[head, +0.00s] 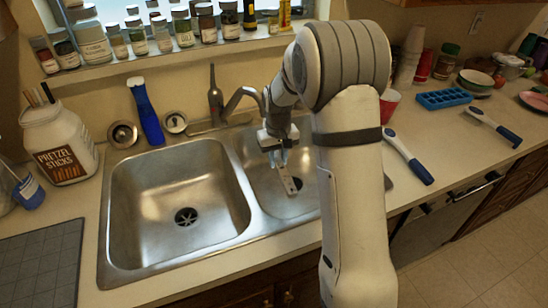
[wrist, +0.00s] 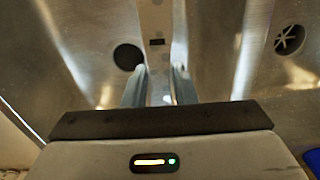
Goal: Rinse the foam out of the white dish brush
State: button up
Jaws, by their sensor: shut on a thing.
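My gripper (head: 279,157) reaches down into the right sink basin (head: 247,160). It is shut on a pale, narrow, flat thing, apparently the white dish brush (head: 289,182), which points down toward the basin floor. In the wrist view the brush (wrist: 156,20) runs away from between my two fingers (wrist: 160,85) and shows small dark spots and a dark rectangle. Its bristles and any foam cannot be made out. The faucet (head: 243,97) stands behind the basins, with its spout near my wrist. I see no water stream.
The left basin (head: 165,185) is empty. A blue brush (head: 147,112) stands behind it. A pretzel jar (head: 58,145) is at the left, and jars line the sill. Right of my arm lie a white-and-blue tool (head: 408,158), another like it (head: 494,125) and a blue tray (head: 443,98).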

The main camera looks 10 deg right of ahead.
jog(key=shift+s+a, duration=0.1)
jog(key=shift+a, duration=0.05)
jog(key=shift+s+a, duration=0.3)
jog(key=shift+a, duration=0.1)
jog(key=shift+d, duration=0.1)
jog(key=s+d+b, duration=0.2)
jog(key=s+d, duration=0.2)
jog(key=s, duration=0.2)
jog(key=shift+s+d, duration=0.15)
jog(key=shift+d, duration=0.25)
dwell(0.4)
dwell(1.1)
jog(key=s+d+r+p, duration=0.2)
jog(key=s+d+r, duration=0.1)
jog(key=s+r, duration=0.1)
dwell(0.5)
dwell(0.5)
